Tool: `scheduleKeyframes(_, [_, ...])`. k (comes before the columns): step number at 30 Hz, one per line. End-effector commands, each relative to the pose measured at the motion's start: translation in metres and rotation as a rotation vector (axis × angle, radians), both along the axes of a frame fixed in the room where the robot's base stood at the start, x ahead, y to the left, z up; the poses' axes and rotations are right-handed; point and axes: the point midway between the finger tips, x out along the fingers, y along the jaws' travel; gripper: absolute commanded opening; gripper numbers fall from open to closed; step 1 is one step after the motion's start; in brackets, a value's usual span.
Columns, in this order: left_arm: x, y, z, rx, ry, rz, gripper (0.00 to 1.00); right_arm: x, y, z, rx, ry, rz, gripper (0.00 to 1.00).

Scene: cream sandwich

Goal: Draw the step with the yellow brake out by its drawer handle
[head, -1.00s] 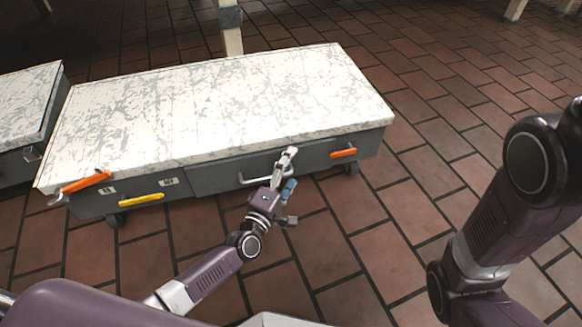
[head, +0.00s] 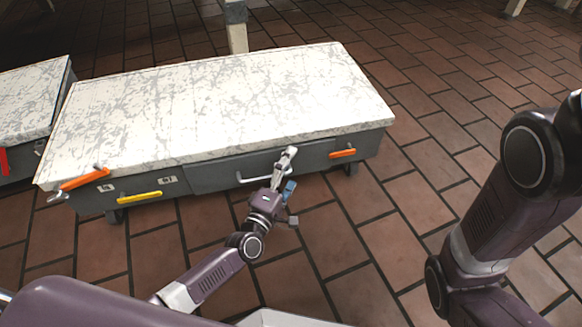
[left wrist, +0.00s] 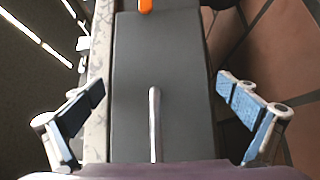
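The step (head: 215,105) is a long grey unit with a marbled white top. Its yellow brake (head: 140,196) is on the left of the front face. The silver bar drawer handle (head: 252,179) is on the drawer front (head: 212,178), which looks closed. My left gripper (head: 287,158) is at the handle's right end in the head view. In the left wrist view it (left wrist: 160,92) is open, with blue-padded fingers wide apart on either side of the handle (left wrist: 154,125), apparently not touching it. My right arm shows, but its gripper is out of view.
Orange handles sit at the step's left corner (head: 85,180) and front right (head: 342,154). A second marble-topped unit (head: 30,95) with a red part (head: 4,161) stands close at left. Brown tiled floor (head: 450,120) is clear at right and in front.

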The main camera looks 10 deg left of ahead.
Motion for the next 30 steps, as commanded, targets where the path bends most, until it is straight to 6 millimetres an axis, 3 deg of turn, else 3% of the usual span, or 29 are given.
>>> scheduleKeyframes(8, [-0.011, 0.003, -0.001, 0.000, 0.003, 0.000, 1.00, 0.002, 0.000, 0.000, 0.002, 0.004, 0.000, 0.23])
scheduleKeyframes(21, [-0.095, 0.023, -0.001, 0.001, 0.003, 0.000, 1.00, 0.000, 0.000, 0.000, 0.001, 0.001, 0.000, 0.23])
scheduleKeyframes(30, [-0.117, 0.029, 0.000, 0.000, 0.000, 0.000, 1.00, 0.000, 0.000, 0.000, 0.000, 0.000, 0.000, 0.23])
